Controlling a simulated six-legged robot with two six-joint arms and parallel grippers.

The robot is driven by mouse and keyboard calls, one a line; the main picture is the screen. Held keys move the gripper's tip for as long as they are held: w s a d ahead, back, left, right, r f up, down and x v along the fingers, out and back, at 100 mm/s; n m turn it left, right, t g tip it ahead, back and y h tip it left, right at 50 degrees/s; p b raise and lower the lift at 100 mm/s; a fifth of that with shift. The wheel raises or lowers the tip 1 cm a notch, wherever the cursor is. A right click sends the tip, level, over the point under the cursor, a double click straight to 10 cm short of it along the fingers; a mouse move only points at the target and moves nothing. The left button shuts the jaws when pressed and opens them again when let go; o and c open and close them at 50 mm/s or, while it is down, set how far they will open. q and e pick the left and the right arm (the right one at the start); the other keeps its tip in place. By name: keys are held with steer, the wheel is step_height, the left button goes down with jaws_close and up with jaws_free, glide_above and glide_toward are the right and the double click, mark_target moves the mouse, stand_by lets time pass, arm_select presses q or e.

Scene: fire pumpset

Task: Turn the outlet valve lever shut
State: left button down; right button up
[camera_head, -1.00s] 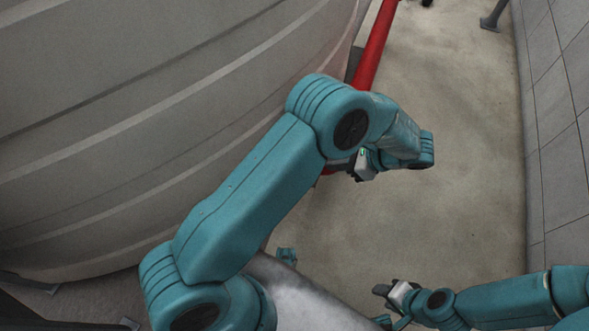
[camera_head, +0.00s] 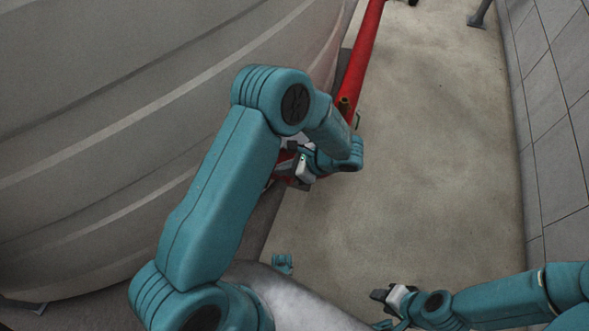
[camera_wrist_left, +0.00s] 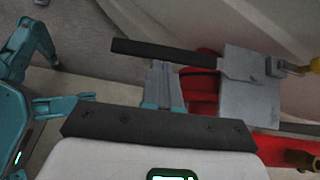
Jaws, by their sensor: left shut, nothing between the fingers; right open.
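In the left wrist view, a dark straight bar (camera_wrist_left: 165,53) that looks like the valve lever runs left from a grey block (camera_wrist_left: 248,85) beside the red pipework. My left gripper (camera_wrist_left: 163,66) is shut and empty. Its narrow grey fingertips lie just below the bar in the picture, near its middle; I cannot tell whether they touch it. In the head view, my left gripper (camera_head: 282,168) is beside the big grey tank, and the lever cannot be made out there. My right gripper (camera_head: 379,295) is open at the lower right, away from the pipework.
A red pipe (camera_head: 362,55) runs along the tank (camera_head: 130,120), with a brass fitting (camera_head: 344,104) on it. A yellow part (camera_wrist_left: 303,67) is right of the grey block. Concrete floor (camera_head: 430,170) lies clear between the pipe and the tiled wall (camera_head: 565,110).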

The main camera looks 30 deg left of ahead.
arm_select(q)
steer(key=shift+a, duration=0.1)
steer(key=shift+s+a, duration=0.25)
steer(key=shift+a, duration=0.2)
steer(key=shift+s+a, duration=0.2)
steer(key=shift+a, duration=0.25)
